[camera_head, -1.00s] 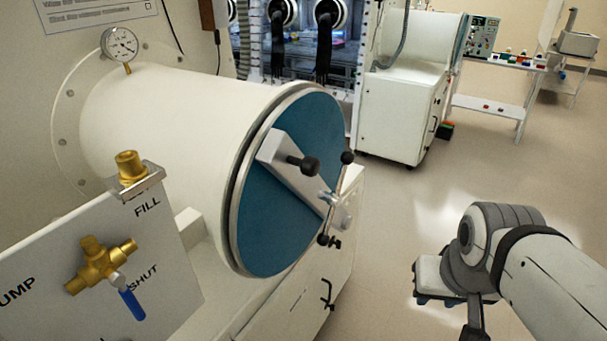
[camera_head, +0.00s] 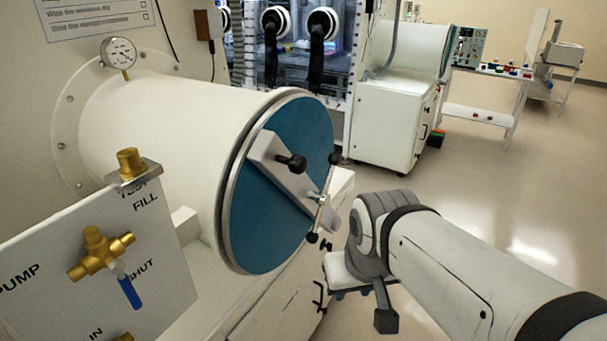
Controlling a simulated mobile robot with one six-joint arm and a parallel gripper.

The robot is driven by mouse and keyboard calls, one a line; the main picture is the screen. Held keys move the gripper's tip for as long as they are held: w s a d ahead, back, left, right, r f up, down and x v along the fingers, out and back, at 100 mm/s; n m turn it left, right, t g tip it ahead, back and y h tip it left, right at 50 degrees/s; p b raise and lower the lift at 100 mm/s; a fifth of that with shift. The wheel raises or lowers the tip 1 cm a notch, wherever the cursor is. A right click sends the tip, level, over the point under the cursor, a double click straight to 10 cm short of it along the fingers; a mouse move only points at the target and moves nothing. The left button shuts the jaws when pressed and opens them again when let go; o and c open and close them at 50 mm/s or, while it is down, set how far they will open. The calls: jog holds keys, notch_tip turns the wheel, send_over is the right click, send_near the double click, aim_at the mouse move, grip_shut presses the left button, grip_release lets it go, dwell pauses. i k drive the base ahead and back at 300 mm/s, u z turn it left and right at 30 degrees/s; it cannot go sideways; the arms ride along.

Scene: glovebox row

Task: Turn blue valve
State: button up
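The blue valve has a brass body (camera_head: 100,254) on a white panel (camera_head: 45,275) at the lower left. Its blue lever handle (camera_head: 130,291) points down and slightly right, below the word SHUT. The panel also bears PUMP at left, FILL above and IN below. My gripper (camera_head: 349,276) is right of the valve, in front of the chamber's lower right side and well apart from the handle. It is partly hidden by my wrist, and its fingers do not show clearly. I see nothing held in it.
A white cylindrical chamber (camera_head: 180,120) with a blue door (camera_head: 265,215) and a clamp bar (camera_head: 285,180) with black knobs stands between valve and gripper. A brass fitting (camera_head: 130,163) tops the panel. A gauge (camera_head: 120,53) is behind. Floor at right is open.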

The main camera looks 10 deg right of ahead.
aim_at(116, 267)
jog(key=u, duration=0.05)
jog(key=i, duration=0.2)
jog(key=u, duration=1.1)
jog(key=k, duration=0.65)
jog(key=u, duration=0.55)
jog(key=i, duration=0.5)
jog(key=u, duration=0.65)
